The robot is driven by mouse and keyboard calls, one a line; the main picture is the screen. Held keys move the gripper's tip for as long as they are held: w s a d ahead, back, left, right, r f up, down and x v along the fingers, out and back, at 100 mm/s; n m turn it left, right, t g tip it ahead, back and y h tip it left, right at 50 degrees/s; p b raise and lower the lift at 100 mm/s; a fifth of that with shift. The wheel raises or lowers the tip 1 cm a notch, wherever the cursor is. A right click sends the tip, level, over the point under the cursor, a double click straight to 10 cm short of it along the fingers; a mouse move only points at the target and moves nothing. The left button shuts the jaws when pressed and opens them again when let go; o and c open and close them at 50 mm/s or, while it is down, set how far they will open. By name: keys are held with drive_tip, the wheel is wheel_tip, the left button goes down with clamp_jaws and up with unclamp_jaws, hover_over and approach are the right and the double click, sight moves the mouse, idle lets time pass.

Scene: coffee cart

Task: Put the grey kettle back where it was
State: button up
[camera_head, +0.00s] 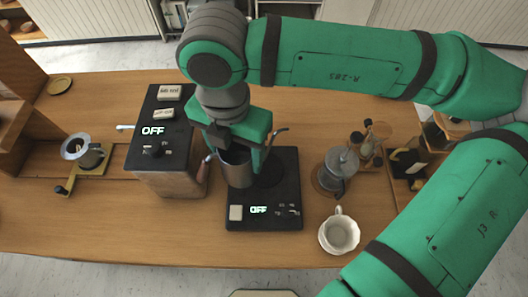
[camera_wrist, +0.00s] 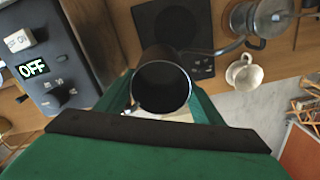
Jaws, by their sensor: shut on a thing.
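The grey kettle (camera_head: 237,170) is an open-topped metal cylinder. My gripper (camera_head: 245,148) is shut on it, over the left part of a black plate (camera_head: 287,190) with a dark round spot and a lit "OFF" display. A thin spout shows to the upper right of my gripper. In the wrist view the kettle (camera_wrist: 162,88) shows its dark open mouth between the green fingers, and the spout runs right. The black plate (camera_wrist: 200,66) lies beyond it, with its round spot uncovered. Whether the kettle touches the plate is unclear.
A black-topped machine (camera_head: 160,125) with an "OFF" display stands close on the left. A metal-lidded glass pot (camera_head: 340,163) and a white cup (camera_head: 339,233) stand to the right. The front of the wooden counter (camera_head: 130,225) is clear.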

drive_tip(key=shift+w+d+f, duration=0.9)
drive_tip(key=shift+f, duration=0.8)
drive_tip(key=shift+w+d+f, duration=0.85)
drive_tip(key=shift+w+f, duration=0.05)
drive_tip(key=shift+f, duration=0.8)
drive_tip(key=shift+w+d+f, duration=0.9)
drive_tip(key=shift+f, duration=0.8)
drive_tip(key=shift+f, duration=0.1)
drive_tip(key=o, duration=1.4)
drive_tip(key=shift+f, duration=0.1)
wheel_tip(320, 180, up, 12)
drive_tip(key=shift+r, duration=0.2)
